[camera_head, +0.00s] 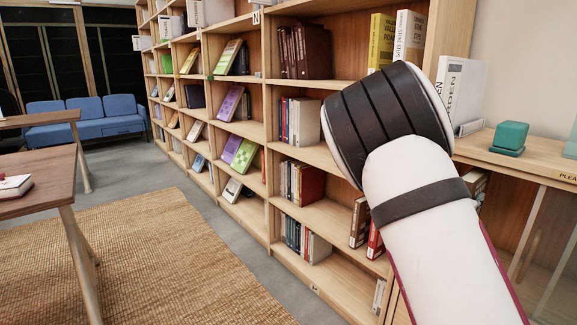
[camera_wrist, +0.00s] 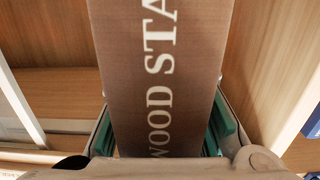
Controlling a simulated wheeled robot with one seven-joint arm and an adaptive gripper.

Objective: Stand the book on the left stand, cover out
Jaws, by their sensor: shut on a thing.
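A brown book (camera_wrist: 160,70) with pale lettering reading "WOOD STA" fills the middle of the wrist view. My gripper (camera_wrist: 162,128) is shut on it, with a teal-lined finger along each side. The book's far end runs out of the top of the picture. In the head view my arm covers the place where my gripper and the book would be. A teal stand-like block (camera_head: 510,137) sits on the wooden counter (camera_head: 545,158) at right. A second teal piece (camera_head: 572,145) is cut off by the right edge. I cannot tell which is the left stand.
A tall wooden bookcase (camera_head: 262,120) with books runs along the middle. A white book (camera_head: 460,90) stands upright behind my arm. In the wrist view, wooden panels (camera_wrist: 275,60) rise close on the right.

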